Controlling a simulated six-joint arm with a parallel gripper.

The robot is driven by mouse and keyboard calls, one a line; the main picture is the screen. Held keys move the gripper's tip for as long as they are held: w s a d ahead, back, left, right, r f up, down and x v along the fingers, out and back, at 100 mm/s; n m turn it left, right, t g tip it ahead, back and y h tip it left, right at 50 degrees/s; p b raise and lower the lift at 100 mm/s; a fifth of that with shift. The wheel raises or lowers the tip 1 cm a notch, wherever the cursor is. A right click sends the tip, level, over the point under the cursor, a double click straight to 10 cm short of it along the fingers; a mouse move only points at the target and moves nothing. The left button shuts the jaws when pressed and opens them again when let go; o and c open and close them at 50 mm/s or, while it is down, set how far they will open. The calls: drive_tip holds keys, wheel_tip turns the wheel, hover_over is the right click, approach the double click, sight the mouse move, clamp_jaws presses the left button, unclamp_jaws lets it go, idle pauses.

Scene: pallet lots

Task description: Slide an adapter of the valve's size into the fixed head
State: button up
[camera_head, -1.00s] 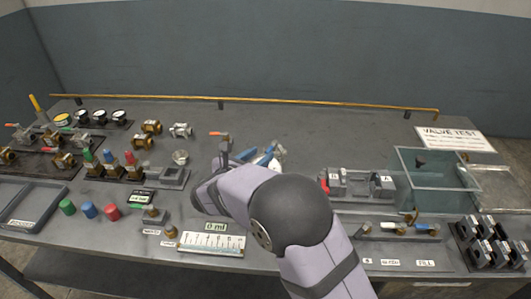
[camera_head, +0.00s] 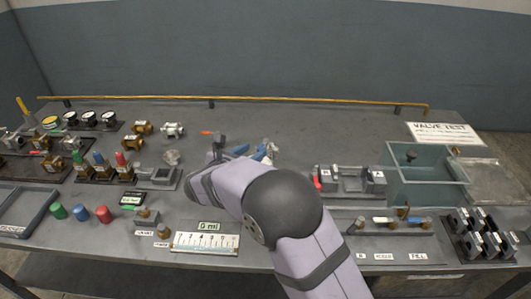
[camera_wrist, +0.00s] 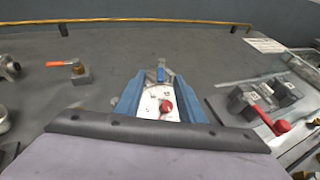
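Several dark block-shaped adapters (camera_head: 480,235) sit in a rack at the right front in the head view. The fixed head seems to be in the grey fixture (camera_head: 345,180) right of my arm, with two upright blocks and a red handle; it shows at right in the wrist view (camera_wrist: 250,100). My gripper (camera_wrist: 158,78) is over the middle of the bench, left of that fixture. Blue parts flank a white area with a red knob in the wrist view.
An orange-handled valve (camera_wrist: 78,73) stands left of my gripper. A clear-walled tank (camera_head: 425,180) stands right of the fixture. Several valves, gauges and coloured caps (camera_head: 80,211) fill the left side. A brass rail (camera_head: 290,103) runs along the back. The bench's back middle is free.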

sight(264, 142)
drive_tip(key=x, duration=0.3)
drive_tip(key=shift+a+r, duration=0.1)
drive_tip(key=shift+p+x, duration=0.3)
drive_tip(key=shift+x, duration=0.75)
drive_tip(key=shift+w+d+p, duration=0.25)
drive_tip(key=shift+w+p, duration=0.05)
drive_tip(key=shift+w, duration=0.05)
drive_tip(key=p+x, duration=0.1)
drive_tip(key=x, duration=0.2)
drive_tip(key=shift+w+d+r, duration=0.1)
drive_tip(key=shift+d, duration=0.05)
drive_tip(key=shift+w+d+f, duration=0.2)
drive_tip(key=shift+w+f, duration=0.05)
drive_tip(key=shift+w, duration=0.25)
clamp_jaws()
drive_tip(key=shift+r, duration=0.1)
